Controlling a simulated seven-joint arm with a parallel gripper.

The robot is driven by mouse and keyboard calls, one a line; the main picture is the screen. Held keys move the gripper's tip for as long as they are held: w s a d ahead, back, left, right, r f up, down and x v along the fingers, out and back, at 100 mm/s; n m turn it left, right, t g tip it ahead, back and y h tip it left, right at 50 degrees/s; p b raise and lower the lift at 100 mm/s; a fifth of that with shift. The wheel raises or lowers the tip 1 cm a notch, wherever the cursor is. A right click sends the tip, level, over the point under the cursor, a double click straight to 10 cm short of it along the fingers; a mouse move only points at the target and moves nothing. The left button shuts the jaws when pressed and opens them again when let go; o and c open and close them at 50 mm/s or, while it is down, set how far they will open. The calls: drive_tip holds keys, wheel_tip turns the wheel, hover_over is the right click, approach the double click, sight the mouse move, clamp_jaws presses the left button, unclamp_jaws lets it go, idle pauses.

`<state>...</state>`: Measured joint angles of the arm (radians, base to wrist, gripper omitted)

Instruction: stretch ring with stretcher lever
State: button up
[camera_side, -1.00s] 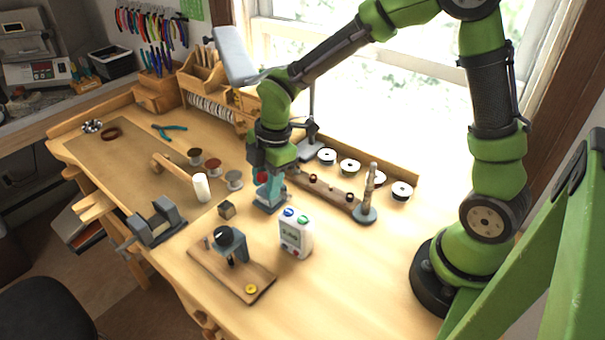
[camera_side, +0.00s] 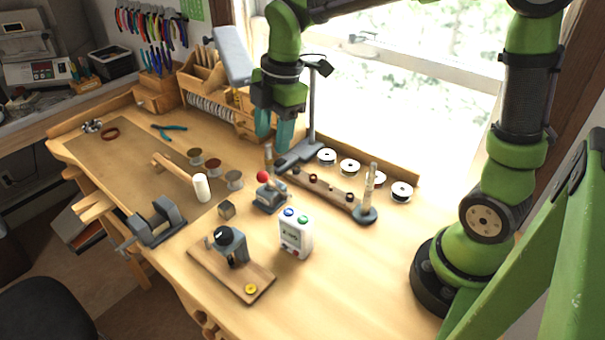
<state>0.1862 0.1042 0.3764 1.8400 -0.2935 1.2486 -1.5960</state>
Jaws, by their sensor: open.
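A small grey device with a red-knobbed lever (camera_side: 264,177) stands mid-bench; its grey base (camera_side: 270,199) sits on the wood. I take it for the stretcher, but cannot tell for certain. My gripper (camera_side: 274,132) hangs above and behind it, pointing down, with its teal fingers apart and nothing seen between them. The fingers are clear of the lever. A short brown post (camera_side: 268,154) stands below the fingers. Several small dark rings lie along a wooden bar (camera_side: 328,189) to the right. I cannot make out a ring on the device.
A white box with coloured buttons (camera_side: 295,233) stands in front. A dark tool on a wooden board (camera_side: 232,246) is left of it. A grey stand (camera_side: 311,110) rises close right of my gripper. Spools (camera_side: 350,166) line the back edge. The right front bench is clear.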

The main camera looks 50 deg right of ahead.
drive_tip(key=r, duration=0.4)
drive_tip(key=shift+s+d+r, duration=0.25)
drive_tip(key=shift+s+r, duration=0.05)
drive_tip(key=shift+r, duration=0.1)
